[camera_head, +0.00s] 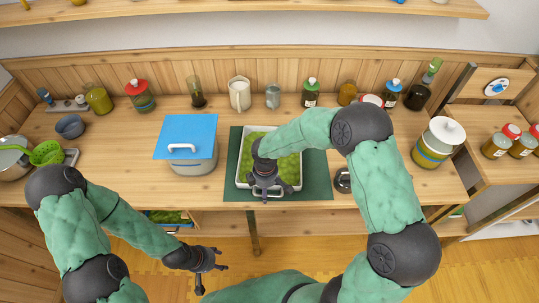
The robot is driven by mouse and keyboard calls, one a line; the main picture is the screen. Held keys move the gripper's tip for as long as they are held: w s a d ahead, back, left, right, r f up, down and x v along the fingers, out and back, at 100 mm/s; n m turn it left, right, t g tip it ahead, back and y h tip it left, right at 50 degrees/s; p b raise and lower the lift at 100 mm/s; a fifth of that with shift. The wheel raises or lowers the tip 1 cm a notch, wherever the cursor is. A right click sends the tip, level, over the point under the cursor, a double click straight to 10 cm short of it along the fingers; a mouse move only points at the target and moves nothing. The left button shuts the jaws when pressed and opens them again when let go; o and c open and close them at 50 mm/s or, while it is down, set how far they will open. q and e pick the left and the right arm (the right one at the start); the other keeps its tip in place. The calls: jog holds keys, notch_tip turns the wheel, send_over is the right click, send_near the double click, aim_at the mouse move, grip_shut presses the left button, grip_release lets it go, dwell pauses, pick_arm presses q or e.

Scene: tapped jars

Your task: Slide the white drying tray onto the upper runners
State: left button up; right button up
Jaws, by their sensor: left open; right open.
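The white drying tray (240,181) holds green leafy stuff and lies on a dark green mat (318,175) on the counter. My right gripper (269,197) is open over the front part of the tray and hides some of it. I cannot tell whether it touches the tray. My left gripper (212,282) is open and empty, low in front of the counter, apart from the tray. Under the counter edge, left of a wooden post, a blue-edged container (150,214) with green contents partly shows. The upper runners cannot be made out.
A pot with a blue board (187,132) stands left of the mat. Jars and bottles line the counter's back. A white-lidded striped jar (437,141) stands on the right. A small metal jar (343,180) is by the mat's right edge. The counter's left front is clear.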

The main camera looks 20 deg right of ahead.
jog(key=shift+w+r, duration=0.15)
jog(key=shift+s+a, duration=0.35)
jog(key=shift+s, duration=0.45)
dwell(0.6)
jog(key=c, duration=1.3)
jog(key=shift+w+r+p, duration=0.2)
jog(key=shift+r+p, duration=0.5)
jog(key=shift+r, duration=0.3)
grip_shut()
jog(key=shift+r+p, duration=0.55)
jog(key=shift+r, duration=0.15)
jog(key=shift+r+p, duration=1.5)
jog(key=shift+r, duration=0.45)
jog(key=shift+f, duration=0.1)
